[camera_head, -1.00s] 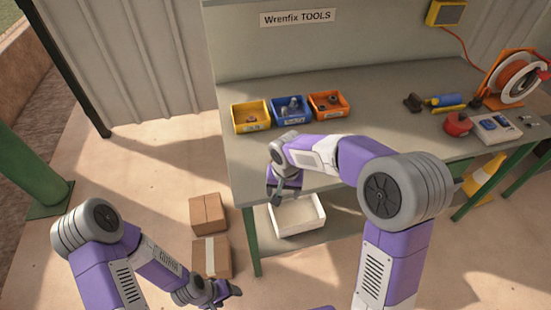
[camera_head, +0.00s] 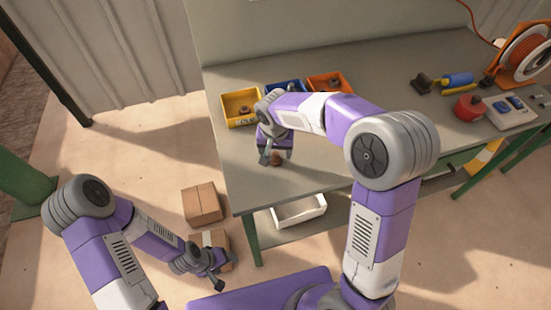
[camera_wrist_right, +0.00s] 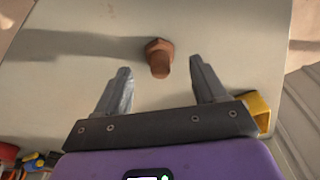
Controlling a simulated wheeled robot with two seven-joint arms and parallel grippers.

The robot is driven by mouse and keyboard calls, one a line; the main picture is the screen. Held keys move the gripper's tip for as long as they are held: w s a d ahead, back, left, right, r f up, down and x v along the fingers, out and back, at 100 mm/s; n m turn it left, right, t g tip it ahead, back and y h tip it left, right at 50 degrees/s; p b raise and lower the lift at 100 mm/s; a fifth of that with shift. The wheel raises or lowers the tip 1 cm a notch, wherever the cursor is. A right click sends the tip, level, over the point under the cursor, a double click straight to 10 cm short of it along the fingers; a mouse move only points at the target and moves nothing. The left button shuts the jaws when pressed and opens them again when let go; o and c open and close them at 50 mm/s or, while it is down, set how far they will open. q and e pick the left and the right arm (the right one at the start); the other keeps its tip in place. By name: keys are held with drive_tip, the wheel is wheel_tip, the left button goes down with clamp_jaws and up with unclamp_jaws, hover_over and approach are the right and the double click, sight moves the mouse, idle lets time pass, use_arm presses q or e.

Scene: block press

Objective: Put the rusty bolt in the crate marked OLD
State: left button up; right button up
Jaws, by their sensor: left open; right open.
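The rusty bolt (camera_wrist_right: 158,57) stands head-down on the bench top in the right wrist view, ahead of and between the fingertips of my right gripper (camera_wrist_right: 160,80). The jaws are open and do not grip it. In the head view the bolt (camera_head: 276,159) is a small brown shape at my right gripper (camera_head: 277,156), near the bench's front edge. My left gripper (camera_head: 218,276) is open and empty, low by the cardboard boxes. Yellow (camera_head: 229,119), blue (camera_head: 271,87) and orange (camera_head: 343,82) crates stand behind the right gripper; I cannot read OLD on any.
The bench (camera_head: 381,130) has clear room right of my right arm. A red object (camera_head: 469,108), a cable reel (camera_head: 522,55) and small tools lie at its right. A white box (camera_head: 299,211) sits on the shelf below. A cardboard box (camera_head: 202,205) stands on the floor.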

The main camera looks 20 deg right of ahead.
sight(275, 154)
drive_tip(key=f, duration=0.3)
drive_tip(key=shift+w+d+f+b, duration=0.1)
drive_tip(key=shift+w+f+b, duration=0.2)
drive_tip(key=shift+b, duration=0.1)
drive_tip(key=shift+r, duration=0.15)
drive_tip(key=c, duration=1.3)
